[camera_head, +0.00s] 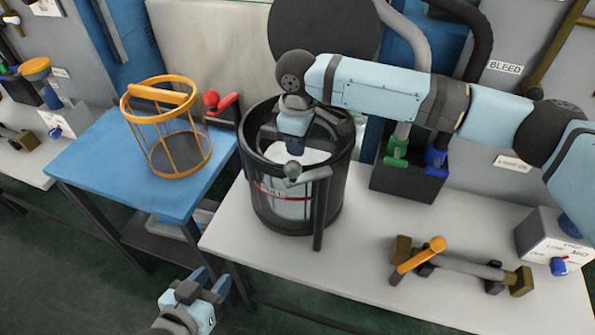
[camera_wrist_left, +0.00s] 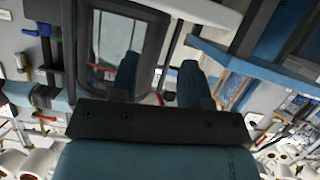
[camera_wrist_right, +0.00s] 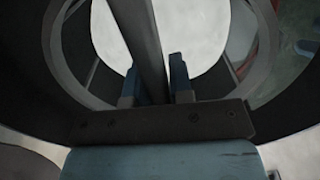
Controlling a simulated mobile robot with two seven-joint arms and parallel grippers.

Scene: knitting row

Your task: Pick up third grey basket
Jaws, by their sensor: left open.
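A dark round vessel (camera_head: 255,195) with a clear front stands on the white table. My right gripper (camera_head: 293,128) reaches down into its open top. In the right wrist view, a grey bar (camera_wrist_right: 137,35) runs between the fingers of my right gripper (camera_wrist_right: 156,85), which sit close on both sides of it. The bar looks like the handle of a grey basket, whose ring (camera_wrist_right: 238,45) shows below; most of the basket is hidden in the vessel. My left gripper (camera_head: 212,285) is open and empty, low in front of the tables; it also shows in the left wrist view (camera_wrist_left: 160,80).
An orange basket (camera_head: 128,122) stands on the blue table (camera_head: 95,165) at left, beside a red-knobbed lever (camera_head: 222,104). A pipe fixture with an orange lever (camera_head: 420,256) lies on the white table (camera_head: 350,265). A black block with green and blue fittings (camera_head: 405,180) stands behind.

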